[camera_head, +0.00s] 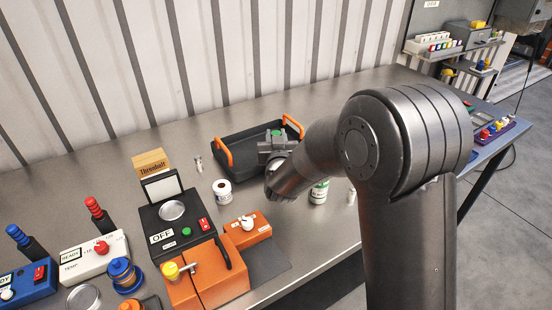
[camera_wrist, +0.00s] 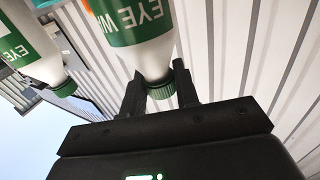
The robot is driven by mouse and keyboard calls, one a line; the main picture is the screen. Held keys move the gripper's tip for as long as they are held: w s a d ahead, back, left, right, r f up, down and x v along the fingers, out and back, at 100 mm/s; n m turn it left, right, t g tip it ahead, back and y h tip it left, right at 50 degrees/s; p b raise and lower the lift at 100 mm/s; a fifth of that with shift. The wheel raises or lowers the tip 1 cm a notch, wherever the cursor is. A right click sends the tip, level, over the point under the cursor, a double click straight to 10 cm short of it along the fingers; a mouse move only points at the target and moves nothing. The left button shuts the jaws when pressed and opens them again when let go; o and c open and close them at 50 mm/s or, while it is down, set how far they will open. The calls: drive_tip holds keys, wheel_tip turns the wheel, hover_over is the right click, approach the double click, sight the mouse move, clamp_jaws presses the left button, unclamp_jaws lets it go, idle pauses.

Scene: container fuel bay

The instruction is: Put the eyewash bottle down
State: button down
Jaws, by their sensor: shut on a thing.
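My gripper (camera_wrist: 159,80) is shut on an eyewash bottle (camera_wrist: 140,22), with its fingers on either side of the green cap. This bottle is white with a green label, and its far end runs out of the wrist view. A second white bottle with a green label and cap (camera_wrist: 36,52) shows at the left of that view. A green-labelled white bottle (camera_head: 319,191) stands on the bench, partly hidden behind my arm. I cannot tell which bottle that is.
The black tray (camera_head: 237,139) with orange handles is at the back of the steel bench (camera_head: 130,142). Bare bench shows left of the tray.

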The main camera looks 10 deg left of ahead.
idle(0.4)
drive_tip(key=shift+r, duration=0.45)
wheel_tip(320, 180, up, 4)
drive_tip(key=shift+d+f, duration=0.1)
drive_tip(key=shift+f, duration=0.05)
drive_tip(key=d+r, duration=0.6)
drive_tip(key=d, duration=0.5)
drive_tip(key=w+a+r+n+g+y, duration=0.1)
drive_tip(key=w+a+n+g+y, duration=0.25)
drive_tip(key=w+a+y, duration=0.4)
drive_tip(key=a+f+h, duration=0.1)
drive_tip(key=a+f, duration=0.9)
drive_tip(key=a, duration=0.4)
drive_tip(key=shift+w+a+f+n, duration=0.15)
drive_tip(key=shift+w+f+n, duration=0.15)
drive_tip(key=shift+f+n, duration=0.15)
drive_tip(key=shift+h, duration=0.25)
